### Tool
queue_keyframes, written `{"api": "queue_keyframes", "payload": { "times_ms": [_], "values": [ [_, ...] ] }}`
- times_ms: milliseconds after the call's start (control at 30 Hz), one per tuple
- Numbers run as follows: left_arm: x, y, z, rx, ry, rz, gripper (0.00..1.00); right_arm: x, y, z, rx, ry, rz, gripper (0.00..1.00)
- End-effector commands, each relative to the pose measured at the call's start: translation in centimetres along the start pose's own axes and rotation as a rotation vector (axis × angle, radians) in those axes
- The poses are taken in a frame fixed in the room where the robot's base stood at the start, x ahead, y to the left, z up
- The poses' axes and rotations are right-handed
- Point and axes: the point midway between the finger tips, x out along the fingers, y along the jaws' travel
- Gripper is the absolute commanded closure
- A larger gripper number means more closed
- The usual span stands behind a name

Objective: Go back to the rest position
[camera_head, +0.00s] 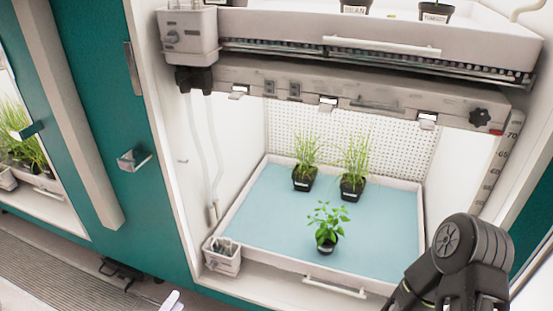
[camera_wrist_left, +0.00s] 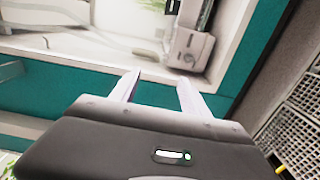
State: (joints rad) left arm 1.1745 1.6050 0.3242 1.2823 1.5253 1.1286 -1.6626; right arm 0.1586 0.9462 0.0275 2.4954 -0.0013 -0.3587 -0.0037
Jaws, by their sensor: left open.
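My left gripper (camera_head: 173,299) barely shows at the bottom edge of the head view, in front of the chamber's lower teal front. In the left wrist view its two pale fingers (camera_wrist_left: 158,84) stand apart with nothing between them. It is clear of the plants. My right arm shows as a black joint at the lower right of the head view, but its gripper is out of the picture.
The open chamber holds a blue-bottomed tray (camera_head: 250,215) with two grassy pots (camera_head: 304,178) (camera_head: 353,186) and a leafy potted plant (camera_head: 327,238). A shelf (camera_head: 380,40) hangs above. A grey box (camera_head: 222,256) sits at the tray's front left corner. Floor grating (camera_head: 60,270) lies left.

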Motion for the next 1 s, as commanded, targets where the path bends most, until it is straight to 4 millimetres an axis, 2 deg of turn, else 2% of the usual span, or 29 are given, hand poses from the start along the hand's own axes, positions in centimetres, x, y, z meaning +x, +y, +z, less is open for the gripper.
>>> {"api": "queue_keyframes", "payload": {
  "times_ms": [67, 367, 467, 667, 767, 867, 933, 1000],
  "values": [
    [0.1, 0.0, 0.3, -0.003, -0.008, -0.002, 0.46, 0.1, 0.0, 0.1, 0.0, -0.001, 0.0, 0.01],
    [1.6, -0.9, 5.7, -0.068, -0.176, -0.076, 0.46, 0.7, 0.3, -0.1, 0.001, 0.001, 0.001, 0.01],
    [1.9, -1.3, 8.4, -0.095, -0.254, -0.119, 0.46, 1.0, 0.4, -0.1, 0.001, 0.001, 0.001, 0.01],
    [1.7, -2.5, 15.4, -0.148, -0.461, -0.252, 0.46, 1.8, 0.8, -0.1, 0.003, 0.003, 0.001, 0.01],
    [0.5, -3.5, 20.1, -0.165, -0.601, -0.365, 0.46, 2.5, 1.1, -0.1, 0.004, 0.004, 0.002, 0.01],
    [-2.5, -5.0, 25.9, -0.152, -0.779, -0.544, 0.46, 3.5, 1.5, -0.2, 0.005, 0.005, 0.002, 0.01],
    [-6.1, -6.3, 29.6, -0.098, -0.908, -0.715, 0.46, 4.5, 2.0, -0.3, 0.006, 0.007, 0.003, 0.01],
    [-10.0, -7.6, 31.8, 0.004, -0.998, -0.889, 0.46, 5.5, 2.4, -0.3, 0.008, 0.008, 0.004, 0.01]
  ]
}}
